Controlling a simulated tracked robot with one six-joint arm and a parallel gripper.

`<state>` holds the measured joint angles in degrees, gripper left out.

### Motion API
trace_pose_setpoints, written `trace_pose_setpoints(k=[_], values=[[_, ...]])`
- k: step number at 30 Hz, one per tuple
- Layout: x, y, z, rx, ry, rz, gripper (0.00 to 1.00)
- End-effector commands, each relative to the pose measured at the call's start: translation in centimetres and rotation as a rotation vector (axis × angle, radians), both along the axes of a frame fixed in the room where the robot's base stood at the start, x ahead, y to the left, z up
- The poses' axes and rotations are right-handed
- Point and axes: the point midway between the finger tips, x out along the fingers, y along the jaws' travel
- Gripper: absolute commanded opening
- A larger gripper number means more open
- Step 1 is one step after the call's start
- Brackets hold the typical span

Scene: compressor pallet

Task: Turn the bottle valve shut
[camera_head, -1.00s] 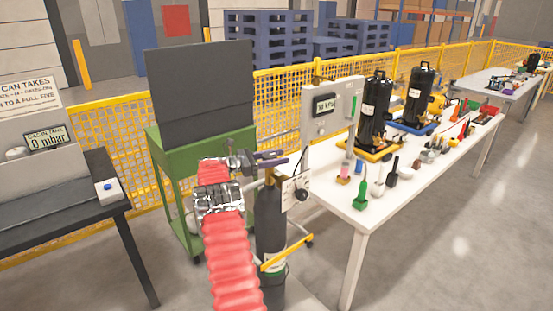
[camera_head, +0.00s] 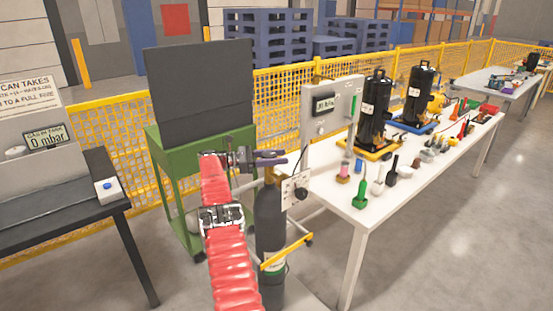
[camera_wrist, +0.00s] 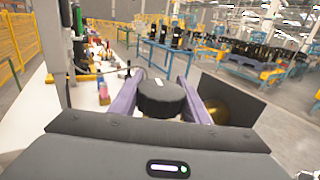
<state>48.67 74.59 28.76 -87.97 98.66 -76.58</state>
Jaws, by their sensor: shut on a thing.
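The gas bottle (camera_head: 270,220) is a dark grey cylinder standing upright in a trolley in the head view, with a brass neck at its top. In the wrist view the bottle valve's black round knob (camera_wrist: 161,98) sits between the purple fingers of my gripper (camera_wrist: 160,92), with brass showing behind it. My gripper also shows in the head view (camera_head: 270,158), at the top of the bottle, shut on the knob. A small white mark is on the knob's top. In the head view my fingers and arm hide most of the valve.
The white table (camera_head: 395,200) with bottles, tools and two black compressors (camera_head: 374,110) lies to the right. A green cart (camera_head: 180,138) stands behind my arm; a dark bench (camera_head: 75,190) is at left.

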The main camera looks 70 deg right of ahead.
Motion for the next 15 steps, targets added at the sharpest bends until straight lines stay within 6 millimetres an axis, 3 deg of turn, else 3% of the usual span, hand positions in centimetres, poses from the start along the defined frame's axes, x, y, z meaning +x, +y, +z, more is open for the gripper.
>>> trace_pose_setpoints(k=[8, 9, 15], values=[[0.41, -0.13, 0.49, -0.007, -0.002, 0.014, 0.20], [0.41, -0.13, 0.49, -0.007, -0.002, 0.014, 0.43], [0.25, -0.09, 0.33, -0.005, -0.002, 0.009, 0.57]])
